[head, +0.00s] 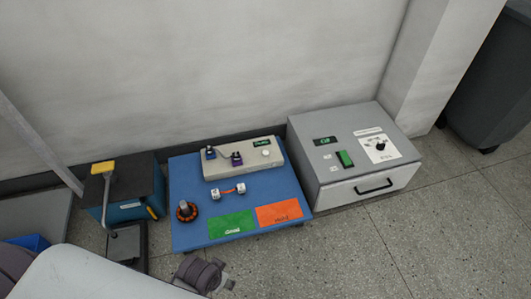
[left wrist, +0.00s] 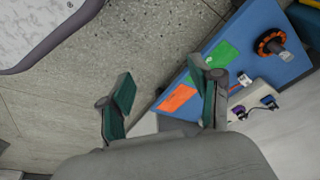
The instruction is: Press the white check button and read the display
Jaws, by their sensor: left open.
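The beige tester box (head: 245,165) stands at the back of the blue bench (head: 180,240). Its small dark display (head: 262,142) shows green characters too small to read surely. The round white check button (head: 266,153) sits just below the display. The button is not visible there. My right gripper is not in view.
A motor part with an orange-brown ring (head: 186,211), a short orange lead (head: 228,190), a green mat (head: 231,224) and an orange mat (head: 279,215) lie on the bench. A grey oven-like box (head: 305,165) stands right; a blue-black machine (head: 130,205) stands left.

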